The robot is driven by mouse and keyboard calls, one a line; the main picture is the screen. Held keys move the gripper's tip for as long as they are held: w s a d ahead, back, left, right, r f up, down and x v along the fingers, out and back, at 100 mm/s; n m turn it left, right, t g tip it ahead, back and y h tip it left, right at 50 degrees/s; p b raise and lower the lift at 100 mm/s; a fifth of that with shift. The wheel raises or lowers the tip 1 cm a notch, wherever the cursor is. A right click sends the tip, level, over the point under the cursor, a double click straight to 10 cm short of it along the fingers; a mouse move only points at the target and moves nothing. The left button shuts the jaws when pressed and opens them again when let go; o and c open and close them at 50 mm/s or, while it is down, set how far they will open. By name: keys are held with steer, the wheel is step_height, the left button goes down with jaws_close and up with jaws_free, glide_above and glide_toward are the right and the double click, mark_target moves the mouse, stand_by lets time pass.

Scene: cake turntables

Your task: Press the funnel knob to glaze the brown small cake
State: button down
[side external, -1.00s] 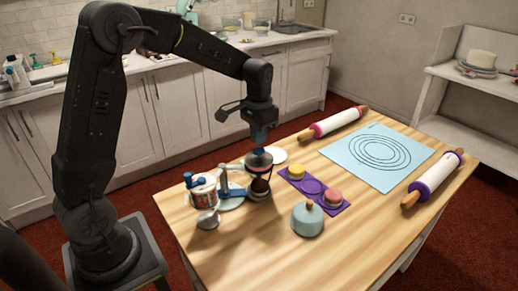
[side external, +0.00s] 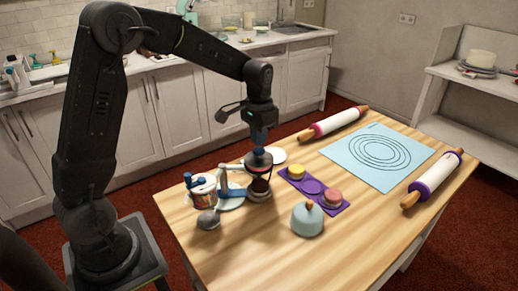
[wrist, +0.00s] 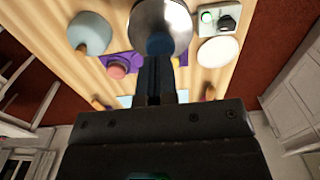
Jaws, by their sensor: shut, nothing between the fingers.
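The funnel (side external: 258,159) is a metallic bowl on a stand, with a dark blue knob (side external: 258,138) on top. The brown small cake (side external: 259,187) sits directly below the funnel on a pale base. My gripper (side external: 260,127) points down over the knob, shut, with nothing held. In the wrist view, the shut fingertips (wrist: 161,62) overlap the blue knob (wrist: 160,44) at the middle of the shiny funnel (wrist: 160,20). They look at or touching the knob, but exact contact cannot be told. No glaze can be made out on the cake.
A striped pot (side external: 203,190) and grey round-headed tool (side external: 208,219) stand left of the funnel. A purple tray (side external: 313,187) with yellow and pink cakes and a blue dome (side external: 307,220) lie right. Rolling pins flank a blue mat (side external: 415,157).

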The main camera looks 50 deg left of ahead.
mark_target(259, 149)
steer(key=shift+f, duration=1.55)
steer(key=shift+r, duration=0.5)
steer(key=shift+f, duration=0.5)
stand_by(1.2)
steer(key=shift+r, duration=3.55)
